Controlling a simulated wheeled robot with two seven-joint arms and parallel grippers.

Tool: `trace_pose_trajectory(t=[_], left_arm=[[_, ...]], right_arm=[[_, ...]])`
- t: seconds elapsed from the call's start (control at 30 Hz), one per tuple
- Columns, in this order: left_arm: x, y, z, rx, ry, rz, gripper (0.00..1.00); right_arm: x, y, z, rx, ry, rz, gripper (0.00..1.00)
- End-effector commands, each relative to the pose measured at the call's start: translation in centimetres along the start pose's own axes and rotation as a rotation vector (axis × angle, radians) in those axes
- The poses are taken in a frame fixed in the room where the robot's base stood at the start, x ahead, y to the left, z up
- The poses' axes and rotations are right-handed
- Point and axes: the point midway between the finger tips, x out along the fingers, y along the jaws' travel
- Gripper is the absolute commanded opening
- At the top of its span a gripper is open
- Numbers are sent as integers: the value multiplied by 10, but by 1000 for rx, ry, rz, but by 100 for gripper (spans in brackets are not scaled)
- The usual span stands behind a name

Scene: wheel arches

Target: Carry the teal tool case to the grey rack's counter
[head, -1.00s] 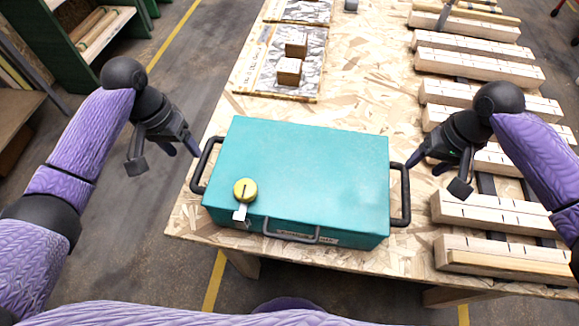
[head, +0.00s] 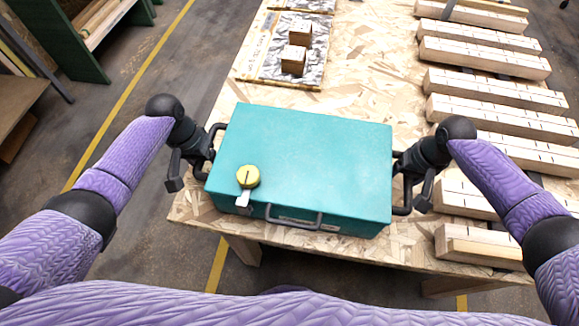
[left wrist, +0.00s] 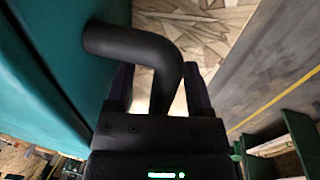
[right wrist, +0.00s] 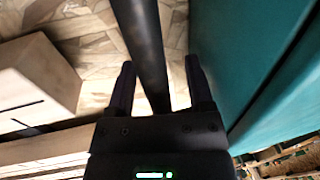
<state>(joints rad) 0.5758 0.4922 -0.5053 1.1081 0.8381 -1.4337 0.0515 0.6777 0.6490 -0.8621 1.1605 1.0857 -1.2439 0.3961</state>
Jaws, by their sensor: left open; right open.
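The teal tool case (head: 310,160) lies flat on the near end of a chipboard table, with a dark handle at each end and one on its front. My left gripper (head: 196,160) is open at the case's left side handle (left wrist: 165,60), which passes between its fingers in the left wrist view. My right gripper (head: 408,178) is open at the right side handle (right wrist: 145,45), which runs between its fingers in the right wrist view. A round yellow thing with a pale tab (head: 248,177) sits on the lid's front left. I cannot clearly make out the grey rack's counter.
The chipboard table (head: 345,90) also bears several pale slotted wooden beams (head: 490,95) on the right and two small wooden blocks (head: 293,60) on a foil-covered board behind the case. A green shelf unit (head: 80,45) stands at upper left. Floor between is clear.

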Motion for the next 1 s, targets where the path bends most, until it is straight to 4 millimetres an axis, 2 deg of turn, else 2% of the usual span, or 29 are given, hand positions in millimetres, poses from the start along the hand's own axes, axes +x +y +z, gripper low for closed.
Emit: trace_pose_trajectory(t=[0.17, 0.2, 0.5, 1.0], left_arm=[[0, 0, 0, 0, 0, 0, 67], [0, 0, 0, 0, 0, 0, 63], [0, 0, 0, 0, 0, 0, 0], [-1, 0, 0, 0, 0, -1, 0]], right_arm=[[0, 0, 0, 0, 0, 0, 67], [0, 0, 0, 0, 0, 0, 63], [0, 0, 0, 0, 0, 0, 0], [-1, 0, 0, 1, 0, 0, 0]])
